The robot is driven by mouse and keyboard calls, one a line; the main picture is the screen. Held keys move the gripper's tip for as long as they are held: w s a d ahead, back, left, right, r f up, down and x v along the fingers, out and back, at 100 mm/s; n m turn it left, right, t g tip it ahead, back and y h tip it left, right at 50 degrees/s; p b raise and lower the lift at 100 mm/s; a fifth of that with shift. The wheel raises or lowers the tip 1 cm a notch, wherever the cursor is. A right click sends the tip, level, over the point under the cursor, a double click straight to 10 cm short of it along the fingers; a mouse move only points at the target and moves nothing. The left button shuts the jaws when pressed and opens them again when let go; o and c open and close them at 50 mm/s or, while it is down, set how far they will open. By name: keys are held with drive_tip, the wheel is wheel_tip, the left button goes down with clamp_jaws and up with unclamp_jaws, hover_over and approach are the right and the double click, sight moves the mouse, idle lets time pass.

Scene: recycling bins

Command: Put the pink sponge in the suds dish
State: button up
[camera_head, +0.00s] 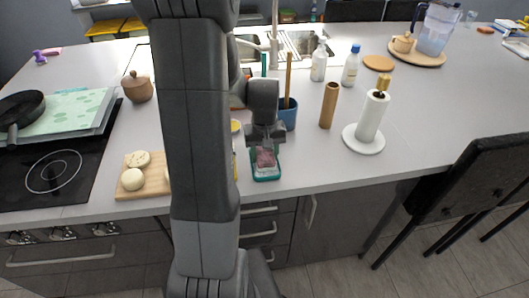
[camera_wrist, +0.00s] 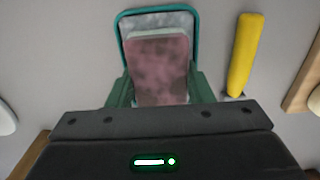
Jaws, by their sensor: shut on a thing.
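The pink sponge (camera_wrist: 158,68) is a pink block with a pale edge, seen between my gripper's fingers in the wrist view. It also shows in the head view (camera_head: 265,157). The suds dish (camera_wrist: 194,28) is teal-rimmed with a pale grey inside, and it lies under the sponge; in the head view its rim (camera_head: 267,178) shows near the counter's front edge. My gripper (camera_wrist: 158,95) is shut on the sponge, over the dish. I cannot tell whether the sponge touches the dish floor. My arm hides part of the counter left of the dish.
A yellow-handled tool (camera_wrist: 245,55) lies right of the dish in the wrist view. A blue cup (camera_head: 288,118) with utensils stands behind the dish, and a cutting board (camera_head: 152,184) with round items lies left. A paper towel holder (camera_head: 370,125) stands right. Counter right of the dish is clear.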

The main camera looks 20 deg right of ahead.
sight(264, 153)
drive_tip(key=shift+f, duration=0.2)
drive_tip(key=o, duration=1)
drive_tip(key=shift+o, duration=0.2)
drive_tip(key=shift+r, duration=0.15)
wheel_tip(264, 153, up, 12)
drive_tip(key=shift+b, duration=0.3)
